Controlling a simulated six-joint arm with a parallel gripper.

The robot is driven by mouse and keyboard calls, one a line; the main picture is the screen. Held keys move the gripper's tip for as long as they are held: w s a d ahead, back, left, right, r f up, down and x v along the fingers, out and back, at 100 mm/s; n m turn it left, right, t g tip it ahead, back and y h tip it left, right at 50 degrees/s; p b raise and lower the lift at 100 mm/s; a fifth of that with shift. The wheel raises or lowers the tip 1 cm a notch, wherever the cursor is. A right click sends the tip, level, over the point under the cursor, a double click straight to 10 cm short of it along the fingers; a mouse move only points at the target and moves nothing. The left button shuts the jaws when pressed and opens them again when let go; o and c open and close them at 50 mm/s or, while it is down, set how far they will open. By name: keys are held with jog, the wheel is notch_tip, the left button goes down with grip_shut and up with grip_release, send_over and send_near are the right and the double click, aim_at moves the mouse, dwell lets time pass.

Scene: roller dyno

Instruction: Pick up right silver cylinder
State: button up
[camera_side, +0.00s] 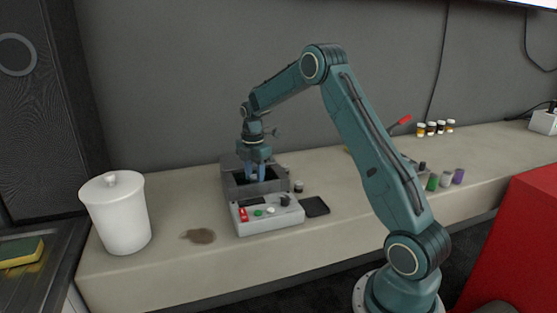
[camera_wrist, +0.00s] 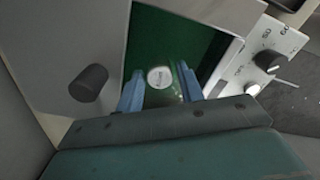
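A silver cylinder (camera_wrist: 160,77) shows end-on in the wrist view, as a round pale top with small markings, inside the green-floored opening of a grey machine (camera_side: 267,219). My gripper (camera_side: 254,173) points down into that opening in the side view. In the wrist view its two blue fingers (camera_wrist: 160,85) are apart, one on each side of the cylinder. A gap shows by the left finger; contact on the right is unclear. The cylinder's lower part is hidden. I cannot make out a second silver cylinder.
The machine's front panel carries a red switch (camera_side: 243,214) and knobs. A white lidded canister (camera_side: 117,215) stands at the bench's left end. Small bottles (camera_side: 436,128) stand at the back right.

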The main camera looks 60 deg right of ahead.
aim_at(255, 176)
jog(key=shift+f, duration=0.5)
jog(key=shift+c, duration=0.4)
jog(key=c, duration=0.7)
jog(key=shift+r, duration=0.1)
notch_tip(255, 176, up, 20)
jog(key=shift+f, duration=0.1)
dwell(0.5)
